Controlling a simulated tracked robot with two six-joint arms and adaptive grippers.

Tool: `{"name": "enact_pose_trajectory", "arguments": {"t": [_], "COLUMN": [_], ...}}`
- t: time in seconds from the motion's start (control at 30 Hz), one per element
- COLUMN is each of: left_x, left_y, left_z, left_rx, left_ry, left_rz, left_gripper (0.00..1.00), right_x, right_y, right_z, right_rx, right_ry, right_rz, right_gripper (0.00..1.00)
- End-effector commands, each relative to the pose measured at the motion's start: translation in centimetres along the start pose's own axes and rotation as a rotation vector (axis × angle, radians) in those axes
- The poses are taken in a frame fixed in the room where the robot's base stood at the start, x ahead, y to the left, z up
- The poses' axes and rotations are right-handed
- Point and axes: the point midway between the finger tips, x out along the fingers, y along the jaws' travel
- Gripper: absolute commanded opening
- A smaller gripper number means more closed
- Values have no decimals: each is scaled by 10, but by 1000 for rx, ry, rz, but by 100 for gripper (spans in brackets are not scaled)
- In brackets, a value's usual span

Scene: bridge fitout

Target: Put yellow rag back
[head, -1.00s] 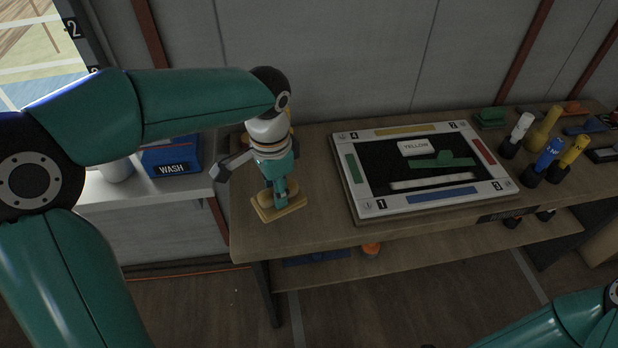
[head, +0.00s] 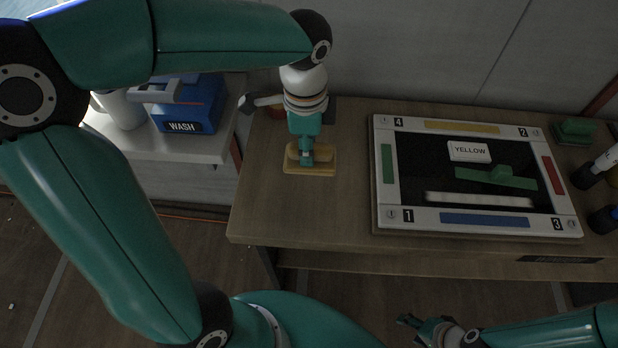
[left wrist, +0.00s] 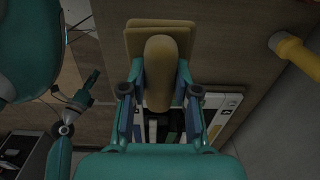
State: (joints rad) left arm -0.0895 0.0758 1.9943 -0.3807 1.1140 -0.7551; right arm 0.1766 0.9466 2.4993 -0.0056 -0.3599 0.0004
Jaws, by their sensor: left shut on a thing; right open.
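My left gripper (head: 307,158) points down over the left part of the wooden bench. It is shut on a tan-yellow pad with a rounded grip (head: 322,168), which I take for the yellow rag. In the left wrist view the pad (left wrist: 136,32) and its grip (left wrist: 165,70) sit between the two fingers. I cannot tell whether the pad touches the bench top. A white card reading YELLOW (head: 469,151) lies inside the framed board. My right gripper (head: 428,326) is open and empty, low in front of the bench.
A blue WASH box (head: 190,110) stands on the side counter at left. Another green block (head: 575,130) and bottles are at right. Bare bench (head: 265,205) lies left of the board.

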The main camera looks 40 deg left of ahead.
Motion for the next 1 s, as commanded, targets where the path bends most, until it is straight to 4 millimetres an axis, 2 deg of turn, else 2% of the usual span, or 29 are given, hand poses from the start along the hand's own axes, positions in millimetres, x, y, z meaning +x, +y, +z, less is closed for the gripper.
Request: {"name": "enact_pose_trajectory", "arguments": {"t": [0.03,0.1,0.3,0.47,0.73,1.0], "left_x": [16,34,68,77,112,117], "left_y": [1,1,0,0,1,1], "left_z": [1,0,-1,-1,0,-1], "left_rx": [0,1,3,3,5,5], "left_ry": [-4,-4,-1,0,-2,1], "left_rz": [6,5,2,0,2,-1], "left_gripper": [0,0,0,0,0,0], "right_x": [2,3,5,5,8,8], "right_y": [1,1,2,2,3,3], "right_z": [0,0,0,0,0,0], "right_rx": [0,0,0,0,0,0], "right_ry": [0,0,1,1,1,1], "right_rz": [0,0,0,0,0,0], "right_gripper": [57,57,57,57,57,57]}}
